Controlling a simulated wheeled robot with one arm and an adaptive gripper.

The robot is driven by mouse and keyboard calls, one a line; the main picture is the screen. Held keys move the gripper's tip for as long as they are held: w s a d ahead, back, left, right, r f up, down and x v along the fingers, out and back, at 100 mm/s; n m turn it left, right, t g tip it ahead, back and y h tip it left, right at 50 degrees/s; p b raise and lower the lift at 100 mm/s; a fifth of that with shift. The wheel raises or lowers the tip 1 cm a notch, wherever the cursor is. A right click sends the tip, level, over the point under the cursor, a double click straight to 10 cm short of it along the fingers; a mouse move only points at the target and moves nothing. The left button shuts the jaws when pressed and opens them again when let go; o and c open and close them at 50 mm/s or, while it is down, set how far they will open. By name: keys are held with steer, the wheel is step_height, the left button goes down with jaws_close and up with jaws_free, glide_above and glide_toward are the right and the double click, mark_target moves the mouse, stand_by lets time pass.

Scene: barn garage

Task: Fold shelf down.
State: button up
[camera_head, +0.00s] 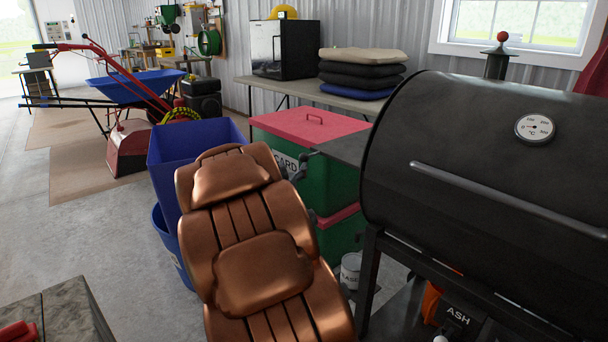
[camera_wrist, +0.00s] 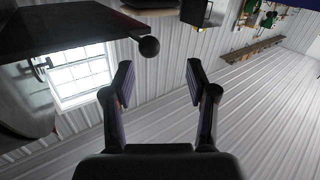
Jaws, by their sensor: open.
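The black barrel grill (camera_head: 480,160) stands at the right in the head view. Its flat dark side shelf (camera_head: 345,149) sticks out level from its left end, raised. In the wrist view, a dark panel that looks like this shelf (camera_wrist: 70,28) fills the upper left, with a round dark knob (camera_wrist: 149,46) near its corner. My gripper (camera_wrist: 159,76) is open and empty, its fingers apart just below the knob in that picture, with no contact visible. In the head view my copper-coloured arm hides most of the gripper; small dark parts show by the shelf's left edge.
Green bins with red lids (camera_head: 310,125) stand beneath and behind the shelf. A blue bin (camera_head: 185,150) is left of them. A table (camera_head: 285,86) with stacked cushions (camera_head: 360,72) runs along the wall. A stone-like block (camera_head: 65,318) is at lower left. Open floor lies at left.

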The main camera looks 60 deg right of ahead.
mark_target(302, 160)
steer(key=shift+s+d+h, duration=0.3)
steer(key=shift+s+d, duration=0.15)
steer(key=shift+d, duration=0.55)
steer(key=shift+b+x, duration=1.05)
steer(key=shift+x, duration=2.4)
steer(key=shift+f, duration=0.1)
steer(key=c, duration=0.8)
steer(key=shift+w+a, duration=0.1)
jaws_close()
